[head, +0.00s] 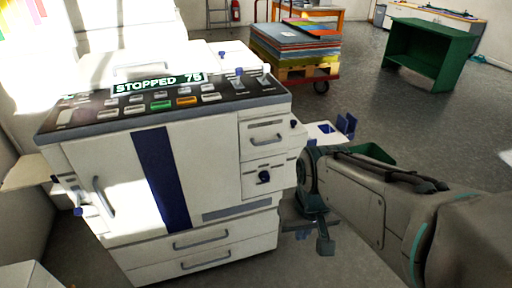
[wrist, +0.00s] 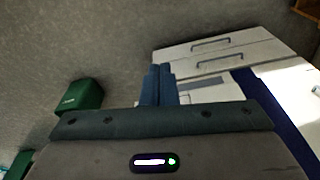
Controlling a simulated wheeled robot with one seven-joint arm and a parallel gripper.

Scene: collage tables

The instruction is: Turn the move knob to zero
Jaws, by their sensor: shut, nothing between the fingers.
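A white machine (head: 110,150) stands left of centre in the head view, with a dark sloping control panel on top. A black round knob (head: 264,177) is on the right front face. I cannot tell which is the move knob; labels are too small. My gripper (head: 325,246) is beside the machine's lower right side, below the black knob. In the wrist view its blue fingers (wrist: 158,84) are together and empty.
Drawers (head: 205,240) fill the machine's lower front. A blue-and-white tray (head: 325,131) juts from its right side. A loaded pallet cart (head: 295,45) and a green shelf (head: 430,50) stand behind. A green bin (wrist: 86,96) is on the floor in the wrist view.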

